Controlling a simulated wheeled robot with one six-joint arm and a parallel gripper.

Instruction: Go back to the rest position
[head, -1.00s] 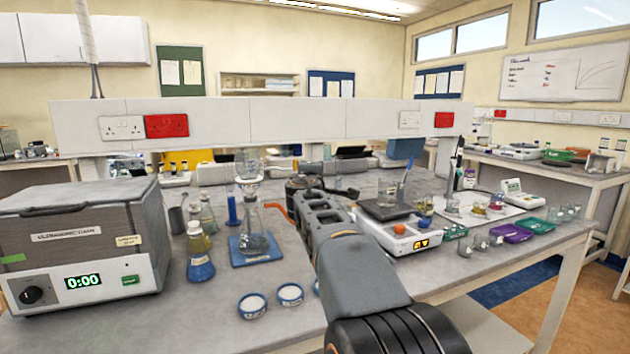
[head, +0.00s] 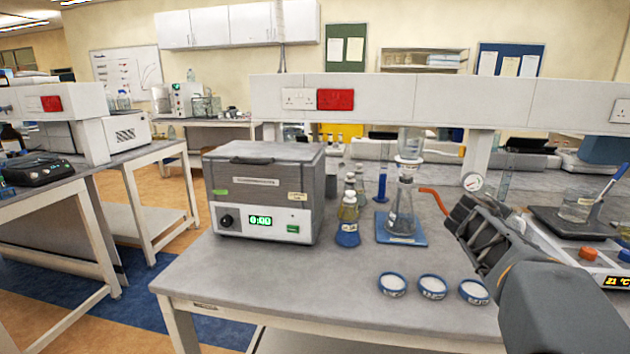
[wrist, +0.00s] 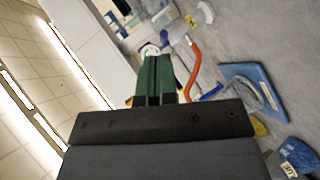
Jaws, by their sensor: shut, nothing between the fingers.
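My gripper (wrist: 157,65) shows in the wrist view with its two green fingers side by side, shut and empty. In the head view my arm comes in from the lower right, and the dark gripper body (head: 478,232) is above the bench, right of the flask on the blue mat. Its fingertips are hard to make out there. In the wrist view the fingers point towards a round white gauge and an orange hose (wrist: 193,68). I cannot tell how far they are from these. The hose also shows in the head view (head: 434,197).
The bench (head: 300,290) holds an ultrasonic bath (head: 265,195), small flasks, a filter flask (head: 402,210) on a blue mat and three small dishes (head: 432,287). A hotplate (head: 560,228) stands at the right. Open floor (head: 150,205) lies left, between benches.

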